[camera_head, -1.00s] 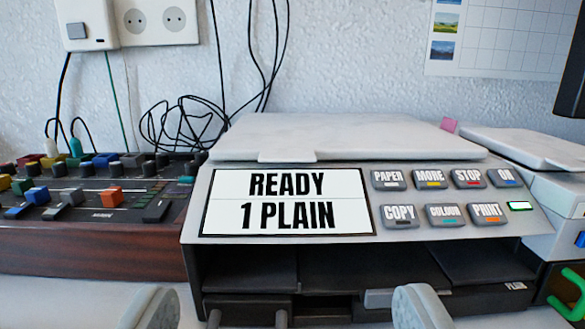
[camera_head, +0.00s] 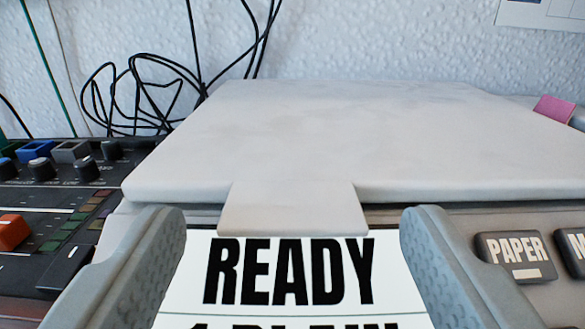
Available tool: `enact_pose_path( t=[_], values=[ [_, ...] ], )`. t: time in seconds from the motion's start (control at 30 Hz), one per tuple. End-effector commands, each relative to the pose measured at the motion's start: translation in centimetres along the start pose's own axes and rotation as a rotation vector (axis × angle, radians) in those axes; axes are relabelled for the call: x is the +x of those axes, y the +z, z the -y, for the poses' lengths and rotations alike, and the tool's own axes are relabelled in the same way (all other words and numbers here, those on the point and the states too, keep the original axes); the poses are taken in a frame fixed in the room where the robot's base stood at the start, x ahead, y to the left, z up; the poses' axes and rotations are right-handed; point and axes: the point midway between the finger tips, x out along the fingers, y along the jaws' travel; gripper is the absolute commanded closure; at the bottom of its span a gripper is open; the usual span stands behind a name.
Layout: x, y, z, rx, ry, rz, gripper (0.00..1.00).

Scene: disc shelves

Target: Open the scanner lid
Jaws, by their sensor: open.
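The scanner lid (camera_head: 340,140) is a flat, pale grey-white slab lying shut on top of the machine. A tab (camera_head: 294,207) sticks out from the middle of its front edge, just above the display. The display (camera_head: 290,275) is white and reads "READY" in black, with a second line cut off below. My gripper (camera_head: 292,222) is open and empty. Its two grey fingers stand to the left and right of the tab, with a gap on each side. I cannot tell how far the fingertips are from the lid.
A mixer panel (camera_head: 55,215) with knobs and sliders stands at the left. Loose black cables (camera_head: 140,95) hang by the textured wall behind. A grey "PAPER" button (camera_head: 518,256) is to the right of my right finger. A pink tab (camera_head: 553,109) shows at the right.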

Motion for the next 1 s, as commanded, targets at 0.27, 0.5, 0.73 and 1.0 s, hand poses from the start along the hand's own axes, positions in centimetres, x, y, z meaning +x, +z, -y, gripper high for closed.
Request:
enact_pose_path(
  t=[0.27, 0.5, 0.73, 1.0],
  values=[
    [1.43, 0.04, 0.0, 0.0, 0.0, 0.001, 0.31],
    [1.44, 0.02, 0.0, 0.0, 0.0, 0.001, 0.33],
    [1.42, 0.02, 0.0, 0.0, 0.0, 0.001, 0.78],
    [1.41, -0.21, 0.0, 0.0, 0.0, 0.007, 0.94]
  ],
)
